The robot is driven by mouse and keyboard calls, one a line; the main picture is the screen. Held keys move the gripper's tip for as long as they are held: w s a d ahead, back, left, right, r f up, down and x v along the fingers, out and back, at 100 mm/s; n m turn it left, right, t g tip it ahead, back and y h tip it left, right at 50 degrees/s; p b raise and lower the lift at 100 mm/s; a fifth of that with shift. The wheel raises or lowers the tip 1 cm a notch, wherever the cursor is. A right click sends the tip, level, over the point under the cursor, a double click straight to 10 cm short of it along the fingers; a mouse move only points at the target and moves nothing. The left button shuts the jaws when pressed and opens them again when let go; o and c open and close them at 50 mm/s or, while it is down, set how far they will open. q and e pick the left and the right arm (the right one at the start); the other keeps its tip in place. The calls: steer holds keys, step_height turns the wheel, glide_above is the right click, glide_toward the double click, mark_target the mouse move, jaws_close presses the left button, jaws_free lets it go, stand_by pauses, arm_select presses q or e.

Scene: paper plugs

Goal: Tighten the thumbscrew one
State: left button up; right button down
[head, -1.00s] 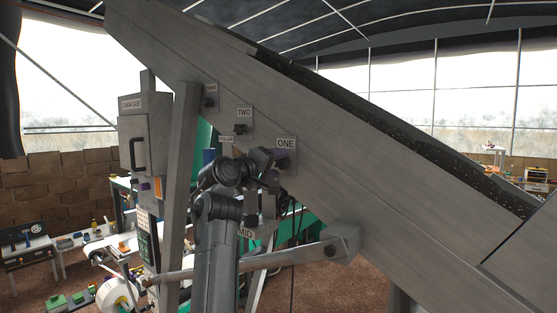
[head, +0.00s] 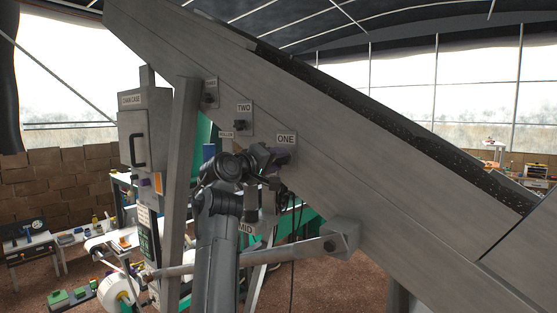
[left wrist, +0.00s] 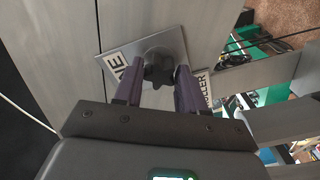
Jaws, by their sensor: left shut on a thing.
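The thumbscrew one (left wrist: 158,65) is a dark lobed knob on a square metal plate (left wrist: 178,42), with the label ONE (left wrist: 114,66) beside it in the left wrist view. My left gripper (left wrist: 158,83) has its two purple fingers on either side of the knob, shut on it. In the head view the left gripper (head: 281,156) is against the conveyor side just below the ONE label (head: 286,139). The knob is hidden there by the gripper. My right gripper is not in view.
Thumbscrew two (head: 241,124) and another knob (head: 209,98) sit higher on the sloping conveyor side (head: 350,150). A grey strut (head: 178,190) and a chain case (head: 146,135) stand left of my arm. A bar with an end bracket (head: 342,239) crosses below.

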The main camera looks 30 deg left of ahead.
arm_select(q)
steer(key=o, duration=0.5)
jaws_close()
steer(key=shift+a+m, duration=0.1)
steer(key=shift+m, duration=1.7)
steer(key=o, duration=0.5)
jaws_free()
